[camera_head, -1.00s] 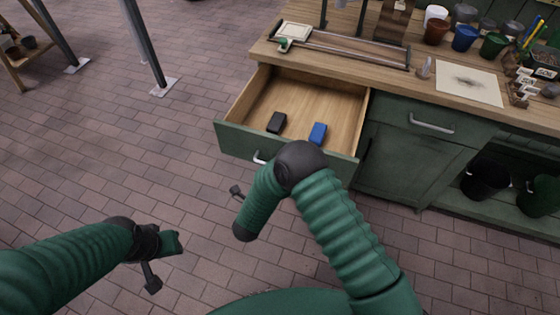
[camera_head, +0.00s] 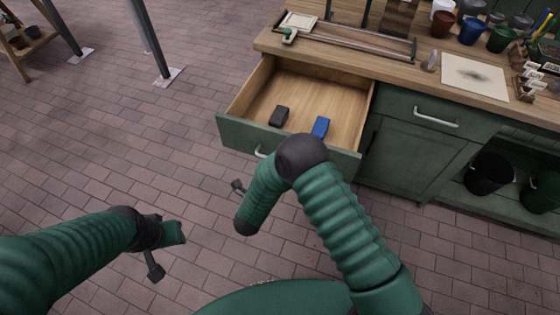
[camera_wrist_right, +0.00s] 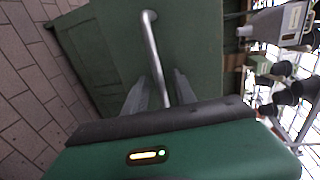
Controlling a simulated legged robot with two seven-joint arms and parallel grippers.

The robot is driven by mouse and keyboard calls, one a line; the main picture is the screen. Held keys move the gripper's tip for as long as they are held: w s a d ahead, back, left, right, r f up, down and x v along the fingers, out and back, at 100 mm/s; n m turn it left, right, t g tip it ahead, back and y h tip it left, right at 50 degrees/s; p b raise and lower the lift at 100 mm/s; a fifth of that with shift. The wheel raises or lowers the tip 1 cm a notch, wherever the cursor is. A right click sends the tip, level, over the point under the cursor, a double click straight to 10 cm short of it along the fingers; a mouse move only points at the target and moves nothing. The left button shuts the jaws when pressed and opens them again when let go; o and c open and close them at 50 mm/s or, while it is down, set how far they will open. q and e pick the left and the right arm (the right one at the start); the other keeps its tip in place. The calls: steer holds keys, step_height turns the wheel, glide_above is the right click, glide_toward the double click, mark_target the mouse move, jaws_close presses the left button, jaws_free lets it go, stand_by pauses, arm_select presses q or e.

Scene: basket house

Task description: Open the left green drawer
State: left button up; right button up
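The left green drawer (camera_head: 235,137) is pulled well out of the workbench. A black block (camera_head: 279,116) and a blue block (camera_head: 320,127) lie on its wooden bottom. Its metal handle (camera_head: 261,151) is partly hidden by my right arm. In the right wrist view, a handle (camera_wrist_right: 153,50) on a green front runs between the two grey fingers of my right gripper (camera_wrist_right: 161,90). The fingers look apart, with a gap beside the bar; contact is unclear. The right fingers are hidden in the head view. My left gripper (camera_head: 172,233) is at lower left, over the floor; its fingers are unclear.
The wooden benchtop (camera_head: 385,75) carries pots, a paper sheet (camera_head: 460,75) and tools. A second, closed green drawer (camera_head: 440,112) is at right, above a cupboard door.

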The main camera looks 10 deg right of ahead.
steer(key=v, duration=1.7)
steer(key=shift+p, duration=0.45)
steer(key=shift+w, duration=0.1)
steer(key=w+r+n+g+y+p, duration=0.2)
steer(key=w+r+n+y+p, duration=0.3)
steer(key=w+r+n+y, duration=0.45)
steer(key=s+d+r+n+g+p, duration=0.2)
steer(key=s+d+r+n+g, duration=0.1)
steer(key=s+d+n, duration=0.4)
steer(key=s+d+r+n+g+p, duration=0.2)
steer(key=s+d+n+g, duration=0.3)
steer(key=s+d+n, duration=0.3)
steer(key=s+d+r, duration=0.1)
steer(key=s, duration=0.2)
steer(key=shift+d+r+h, duration=0.15)
steer(key=shift+r+h, duration=0.15)
steer(key=shift+h, duration=0.05)
